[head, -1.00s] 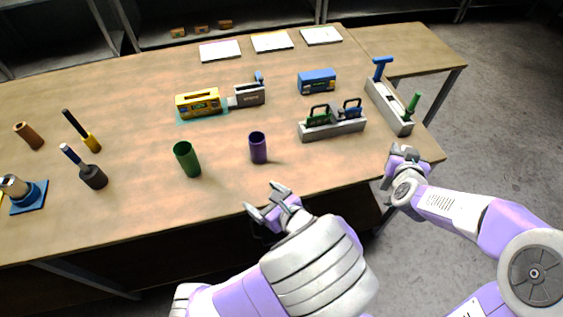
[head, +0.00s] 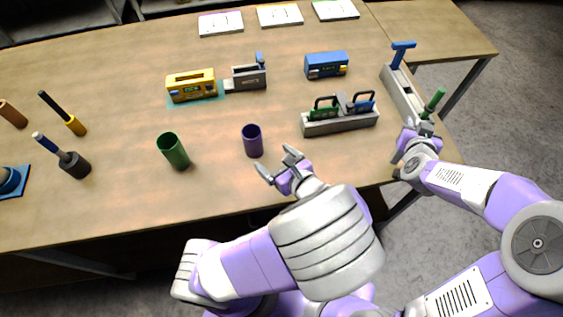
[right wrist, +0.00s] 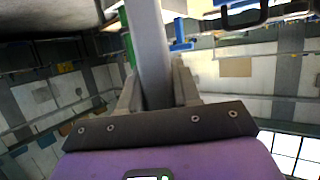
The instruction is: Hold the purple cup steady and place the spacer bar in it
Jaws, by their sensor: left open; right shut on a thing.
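The purple cup (head: 252,141) stands upright on the table. My left gripper (head: 277,166) is open, a little to the right of and nearer than the cup, not touching it. In the right wrist view my right gripper (right wrist: 157,88) is shut on a grey bar (right wrist: 150,45), which I take to be the spacer bar.
A green cup (head: 173,151) stands left of the purple one. A grey holder (head: 340,124) with green and blue handles stands between cup and rack. The table front around the purple cup is clear.

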